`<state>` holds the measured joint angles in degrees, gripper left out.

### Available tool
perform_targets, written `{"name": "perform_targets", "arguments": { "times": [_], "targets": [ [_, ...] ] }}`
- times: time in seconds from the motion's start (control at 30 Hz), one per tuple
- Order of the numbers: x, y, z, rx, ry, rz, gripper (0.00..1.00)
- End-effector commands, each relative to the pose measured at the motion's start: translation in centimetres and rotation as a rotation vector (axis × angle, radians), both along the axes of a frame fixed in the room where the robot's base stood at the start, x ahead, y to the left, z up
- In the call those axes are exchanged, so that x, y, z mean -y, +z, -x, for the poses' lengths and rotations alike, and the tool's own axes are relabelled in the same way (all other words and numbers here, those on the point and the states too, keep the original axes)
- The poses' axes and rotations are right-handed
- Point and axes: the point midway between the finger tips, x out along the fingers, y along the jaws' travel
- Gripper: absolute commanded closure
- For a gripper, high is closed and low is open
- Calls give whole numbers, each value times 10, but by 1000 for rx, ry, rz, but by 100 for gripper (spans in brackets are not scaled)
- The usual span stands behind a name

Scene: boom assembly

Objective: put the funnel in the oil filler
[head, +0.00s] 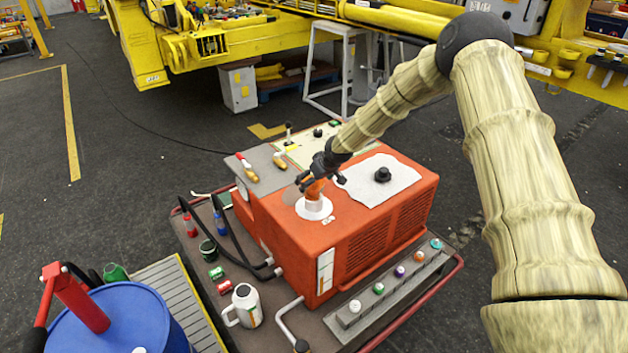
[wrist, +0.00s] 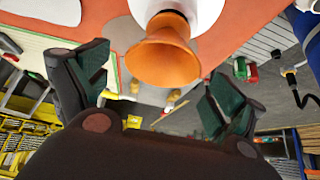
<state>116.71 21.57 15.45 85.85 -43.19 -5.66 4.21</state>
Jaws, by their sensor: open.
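The orange funnel (head: 315,189) stands on the red machine's top at the white oil filler (head: 314,208). In the wrist view the funnel (wrist: 163,55) has its wide mouth toward me and its narrow end at the white filler (wrist: 207,17). The spout's tip is hidden, so I cannot tell how deep it sits. My gripper (head: 309,181) is right beside the funnel in the head view. In the wrist view my gripper (wrist: 155,85) is open, with one dark green finger pad on each side of the funnel and visible gaps between.
The red machine (head: 345,235) carries a black knob (head: 382,174) on a white patch and levers at the back left. A white jug (head: 246,306), cans and bottles stand on the surrounding tray. A blue drum (head: 125,325) is at the front left.

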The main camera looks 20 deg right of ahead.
Motion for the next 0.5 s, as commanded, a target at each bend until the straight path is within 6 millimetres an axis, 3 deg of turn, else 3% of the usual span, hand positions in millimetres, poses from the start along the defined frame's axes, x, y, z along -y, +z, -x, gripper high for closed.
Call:
{"name": "perform_targets", "arguments": {
  "times": [0.17,0.5],
  "targets": [
    [0,3,0,0,0,0,5],
    [4,29,10,2,0,1,5]
  ]
}}
